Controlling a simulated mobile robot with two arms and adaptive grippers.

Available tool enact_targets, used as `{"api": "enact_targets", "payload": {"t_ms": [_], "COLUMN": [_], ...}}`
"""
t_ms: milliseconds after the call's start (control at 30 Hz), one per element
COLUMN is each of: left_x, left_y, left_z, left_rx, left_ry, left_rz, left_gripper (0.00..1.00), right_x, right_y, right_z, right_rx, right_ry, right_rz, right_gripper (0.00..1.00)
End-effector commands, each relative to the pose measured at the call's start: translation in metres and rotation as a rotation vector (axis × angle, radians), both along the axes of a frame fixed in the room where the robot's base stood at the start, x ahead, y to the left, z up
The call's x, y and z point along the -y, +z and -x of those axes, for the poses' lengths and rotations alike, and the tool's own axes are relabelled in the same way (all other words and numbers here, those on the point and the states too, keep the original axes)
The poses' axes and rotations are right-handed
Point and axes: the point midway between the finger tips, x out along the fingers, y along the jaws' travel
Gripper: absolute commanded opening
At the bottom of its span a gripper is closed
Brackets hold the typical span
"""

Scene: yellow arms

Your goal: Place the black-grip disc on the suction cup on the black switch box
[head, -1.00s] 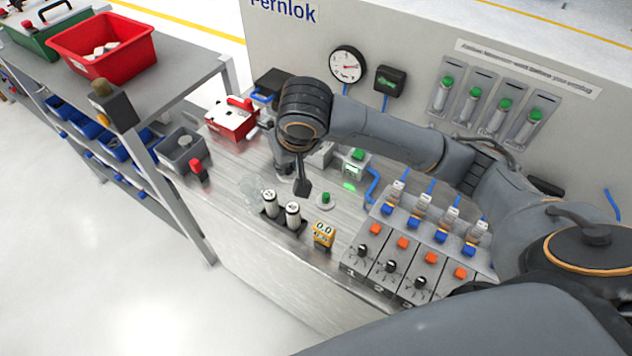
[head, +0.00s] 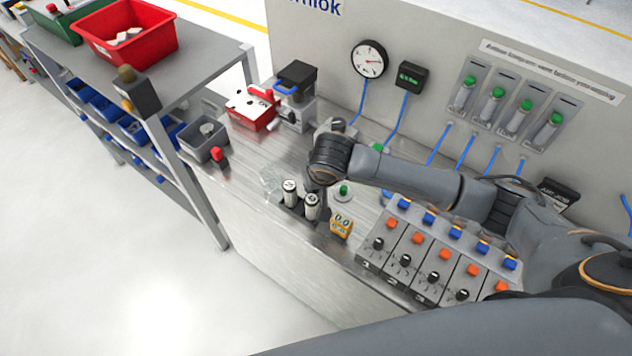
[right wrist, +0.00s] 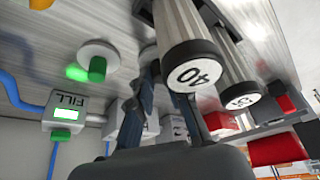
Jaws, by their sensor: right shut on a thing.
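My right gripper (right wrist: 160,105) points down at the bench just behind two pale cylinders and is shut. Its fingertips are partly hidden behind the cylinder labelled 40 (right wrist: 195,75). Only a pale edge shows at the fingertips, where the black-grip disc seems to be; its grip is hidden. A white disc with a green grip (head: 343,190) lies on the bench beside it and also shows in the right wrist view (right wrist: 96,62). A black box with a green display (head: 413,76) is on the back panel. I cannot make out a suction cup on it. My left gripper is out of view.
The two cylinders (head: 311,206) stand in a black rack close to the gripper. A yellow meter (head: 341,226) and a row of grey control units (head: 440,262) are to the right. A red box (head: 250,108) stands behind.

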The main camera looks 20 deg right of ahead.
Motion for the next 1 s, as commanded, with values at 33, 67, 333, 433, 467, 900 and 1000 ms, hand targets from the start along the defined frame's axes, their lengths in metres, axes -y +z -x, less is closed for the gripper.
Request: {"api": "enact_targets", "payload": {"t_ms": [33,67,333,433,467,900,1000], "left_x": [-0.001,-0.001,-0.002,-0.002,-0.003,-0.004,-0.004], "left_y": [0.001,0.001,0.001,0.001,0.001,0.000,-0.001], "left_z": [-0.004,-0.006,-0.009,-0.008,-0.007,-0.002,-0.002], "left_rx": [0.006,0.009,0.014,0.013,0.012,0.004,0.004], "left_ry": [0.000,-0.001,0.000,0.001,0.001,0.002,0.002], "left_rz": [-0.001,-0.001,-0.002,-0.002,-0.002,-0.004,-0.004], "left_gripper": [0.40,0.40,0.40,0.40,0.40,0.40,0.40], "right_x": [0.000,0.000,-0.001,0.000,0.000,0.000,0.000], "right_y": [-0.001,-0.001,-0.003,-0.003,-0.003,0.005,0.020], "right_z": [0.000,0.000,0.000,-0.001,0.000,0.002,0.007], "right_rx": [0.001,0.002,0.001,0.002,0.002,0.002,0.004], "right_ry": [0.000,0.000,0.000,0.000,0.000,0.001,0.001], "right_rz": [-0.001,-0.001,-0.001,-0.001,-0.001,-0.002,-0.002], "right_gripper": [0.00,0.00,0.00,0.31,0.37,0.39,0.39]}}
